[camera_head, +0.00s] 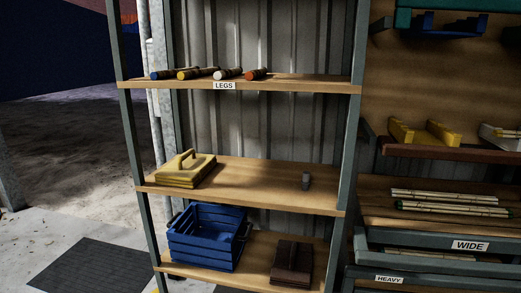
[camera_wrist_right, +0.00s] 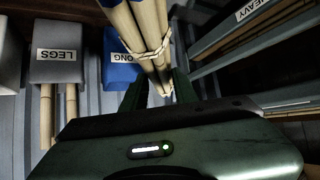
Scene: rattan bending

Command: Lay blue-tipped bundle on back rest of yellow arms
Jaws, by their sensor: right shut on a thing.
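My right gripper (camera_wrist_right: 160,85) is shut on a tied bundle of pale rattan poles (camera_wrist_right: 139,28) in the right wrist view. A pale tie (camera_wrist_right: 143,52) wraps the poles; the bundle's far end runs out of the frame, and no blue tip shows on it there. In the head view a pair of yellow arm pieces (camera_head: 441,134) stands on a red-brown ledge (camera_head: 430,150) at the right. Which part is their back rest I cannot tell. A blue-tipped bundle (camera_head: 162,74) lies at the left of the top shelf. Neither gripper shows in the head view.
Yellow-, white- and red-tipped bundles (camera_head: 228,73) share the LEGS shelf. Below are a yellow handled block (camera_head: 187,167), a blue crate (camera_head: 205,237) and a dark brown block (camera_head: 291,263). Pale poles (camera_head: 445,197) lie on the WIDE rack. A LEGS bin (camera_wrist_right: 58,62) shows in the wrist view.

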